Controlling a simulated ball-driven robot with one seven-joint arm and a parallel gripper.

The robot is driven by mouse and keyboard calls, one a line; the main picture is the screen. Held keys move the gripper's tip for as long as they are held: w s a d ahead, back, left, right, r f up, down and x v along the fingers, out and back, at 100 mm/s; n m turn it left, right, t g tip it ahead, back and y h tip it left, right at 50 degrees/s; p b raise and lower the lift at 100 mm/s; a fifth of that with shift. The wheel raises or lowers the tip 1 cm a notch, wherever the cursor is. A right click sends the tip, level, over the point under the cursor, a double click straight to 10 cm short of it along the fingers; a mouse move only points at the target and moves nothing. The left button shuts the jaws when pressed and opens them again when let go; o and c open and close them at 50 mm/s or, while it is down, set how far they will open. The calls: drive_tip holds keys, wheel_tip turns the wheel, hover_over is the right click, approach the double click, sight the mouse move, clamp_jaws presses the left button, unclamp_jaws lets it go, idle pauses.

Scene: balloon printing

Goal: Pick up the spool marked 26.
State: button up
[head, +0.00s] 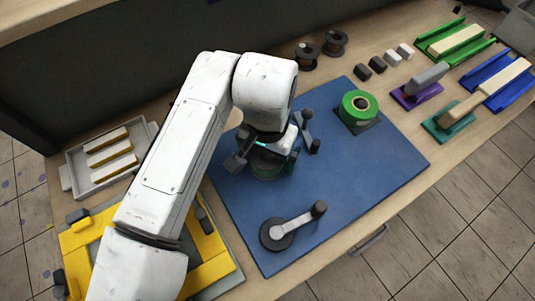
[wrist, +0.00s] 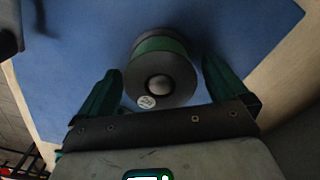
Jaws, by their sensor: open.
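A round spool (wrist: 160,78) with a dark grey flange, a green band and a pale centre knob stands on the blue mat (wrist: 75,50). A small white label sits on its face in the wrist view, but its digits are too small to read surely. My gripper (wrist: 162,66) is open, with one green finger on each side of the spool and a gap visible on both sides. In the head view my gripper (head: 265,150) is over the mat, and the spool (head: 265,168) is mostly hidden beneath it.
A green roll (head: 359,105) on a dark base and a crank (head: 290,227) stand on the mat. A dark lever (head: 308,132) stands close right of my gripper. Two dark spools (head: 307,55) (head: 335,42) lie behind. The mat's right front is clear.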

drive_tip(key=shift+c, duration=0.4)
drive_tip(key=c, duration=0.9)
